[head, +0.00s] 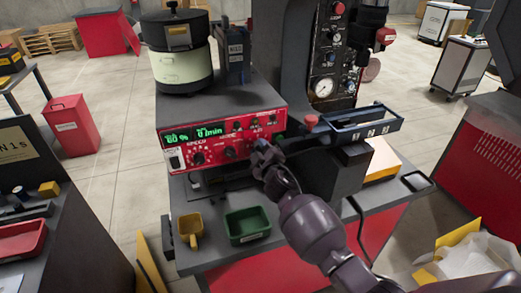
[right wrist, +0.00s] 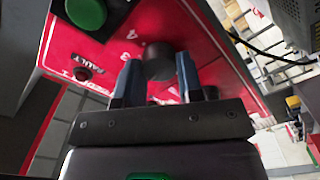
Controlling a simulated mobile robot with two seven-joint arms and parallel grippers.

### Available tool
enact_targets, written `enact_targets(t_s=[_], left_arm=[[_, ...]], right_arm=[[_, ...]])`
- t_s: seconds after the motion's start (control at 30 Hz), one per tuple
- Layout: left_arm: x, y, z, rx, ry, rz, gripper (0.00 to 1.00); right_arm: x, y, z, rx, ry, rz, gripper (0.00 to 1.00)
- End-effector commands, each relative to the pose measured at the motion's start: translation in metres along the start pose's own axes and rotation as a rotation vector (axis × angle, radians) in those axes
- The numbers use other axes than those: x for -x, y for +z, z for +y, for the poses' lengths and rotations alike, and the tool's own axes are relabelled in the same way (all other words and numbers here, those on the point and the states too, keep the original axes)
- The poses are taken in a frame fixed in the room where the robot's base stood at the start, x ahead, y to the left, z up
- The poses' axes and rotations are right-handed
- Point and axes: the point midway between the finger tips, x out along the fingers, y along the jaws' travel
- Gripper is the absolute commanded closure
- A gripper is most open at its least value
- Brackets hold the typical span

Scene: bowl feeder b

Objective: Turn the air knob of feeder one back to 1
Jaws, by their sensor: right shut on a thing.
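The red feeder control box (head: 222,130) stands on the bench in the head view, with green lit displays and several dark knobs on its front. My right gripper (head: 264,148) is at the right part of that front. In the right wrist view, my right gripper (right wrist: 158,78) has its two fingers on either side of a dark round knob (right wrist: 158,57) and is shut on it. White scale numbers, one looking like a 4, lie beside the knob on the red panel (right wrist: 120,50). The knob's pointer is not visible. My left gripper is not in view.
A yellow scoop (head: 190,228) and a green bin (head: 247,224) sit on the bench in front. A dark tray-like frame (head: 355,128) is to the right. A green button (right wrist: 86,12) is near the knob.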

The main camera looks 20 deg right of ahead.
Motion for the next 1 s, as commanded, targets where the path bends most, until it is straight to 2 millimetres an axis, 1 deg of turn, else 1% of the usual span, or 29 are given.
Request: enact_targets(t_s=[0.2, 0.5, 0.7, 1.0], left_arm=[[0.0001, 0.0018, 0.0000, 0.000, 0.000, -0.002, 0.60], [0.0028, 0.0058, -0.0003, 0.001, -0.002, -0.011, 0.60], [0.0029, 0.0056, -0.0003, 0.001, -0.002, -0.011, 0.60], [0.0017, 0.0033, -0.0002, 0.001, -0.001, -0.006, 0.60]], right_arm=[[0.0000, 0.0002, -0.0008, 0.205, 0.000, 0.001, 0.90], [0.0000, 0.0006, -0.0013, 0.440, 0.000, 0.000, 0.90], [0.0001, 0.0006, -0.0018, 0.542, 0.000, 0.000, 0.90], [0.0001, 0.0009, -0.0021, 0.608, -0.001, 0.000, 0.90]])
